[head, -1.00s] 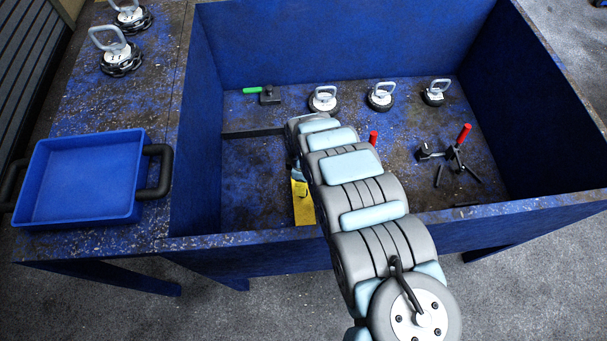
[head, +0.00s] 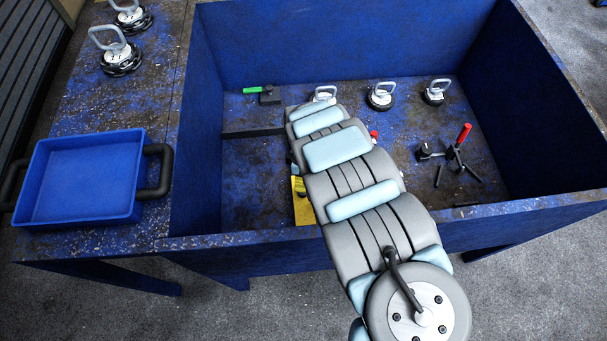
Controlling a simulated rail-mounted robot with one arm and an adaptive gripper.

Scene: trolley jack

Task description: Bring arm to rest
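My arm reaches from the bottom right of the head view over the front wall of the blue bin (head: 330,258) and into it. My gripper is hidden behind the arm links, so its fingers and anything in them do not show. A yellow block-like piece (head: 301,206) stands inside the bin, just left of my arm and partly covered by it. A dark bar (head: 252,133) runs from the bin's left side toward the arm.
A green-handled tool (head: 262,93) lies left. A red-handled clamp (head: 459,150) stands right. An empty blue tray (head: 84,180) sits outside, left.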

